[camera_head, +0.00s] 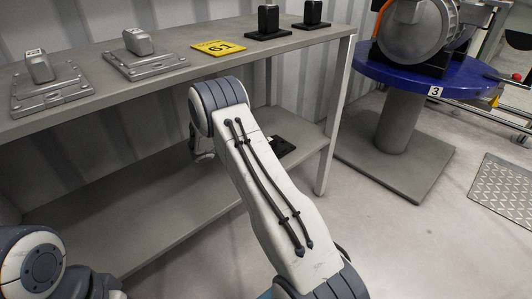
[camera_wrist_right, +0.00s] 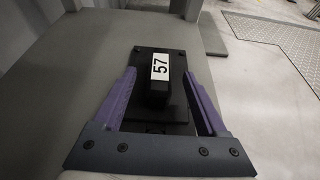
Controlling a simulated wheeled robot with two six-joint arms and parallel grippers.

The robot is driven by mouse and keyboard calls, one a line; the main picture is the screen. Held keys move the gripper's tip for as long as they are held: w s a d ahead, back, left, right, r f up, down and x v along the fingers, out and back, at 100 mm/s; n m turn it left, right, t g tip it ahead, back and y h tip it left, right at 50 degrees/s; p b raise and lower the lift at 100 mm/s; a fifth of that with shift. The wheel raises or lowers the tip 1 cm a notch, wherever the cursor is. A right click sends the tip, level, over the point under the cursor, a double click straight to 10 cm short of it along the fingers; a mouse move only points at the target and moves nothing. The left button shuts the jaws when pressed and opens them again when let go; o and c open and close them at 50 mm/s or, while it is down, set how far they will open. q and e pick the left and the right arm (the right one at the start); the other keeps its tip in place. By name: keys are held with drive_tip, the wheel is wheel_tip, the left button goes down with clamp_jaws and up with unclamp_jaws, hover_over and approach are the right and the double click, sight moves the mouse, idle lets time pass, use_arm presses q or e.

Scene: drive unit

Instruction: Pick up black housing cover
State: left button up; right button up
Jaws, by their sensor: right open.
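A black housing cover (camera_wrist_right: 155,98) with a white "57" label lies on a grey surface in the right wrist view. It has a flat rectangular plate with a raised block on it. My right gripper (camera_wrist_right: 160,73) is open, its purple fingers to the left and right of the block. I see no clear grip on it. In the head view a black cover (camera_head: 283,147) shows partly on the lower shelf, the rest hidden by my right arm, which also hides the right gripper. My left gripper is out of view; only part of its arm shows at lower left.
The upper shelf (camera_head: 190,78) holds two grey covers (camera_head: 145,54), a yellow "61" plate (camera_head: 218,48) and two black covers (camera_head: 268,24) above the lower shelf (camera_head: 150,215). A shelf leg (camera_head: 336,120) stands right of my arm. A blue round table (camera_head: 430,78) stands at right.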

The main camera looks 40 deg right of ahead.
sight(272, 142)
drive_tip(key=shift+b+x, duration=0.3)
drive_tip(key=shift+x, duration=0.75)
drive_tip(key=b+x, duration=0.4)
drive_tip(key=shift+d+f, duration=0.3)
drive_tip(key=shift+d, duration=0.2)
drive_tip(key=shift+w+r, duration=0.1)
clamp_jaws()
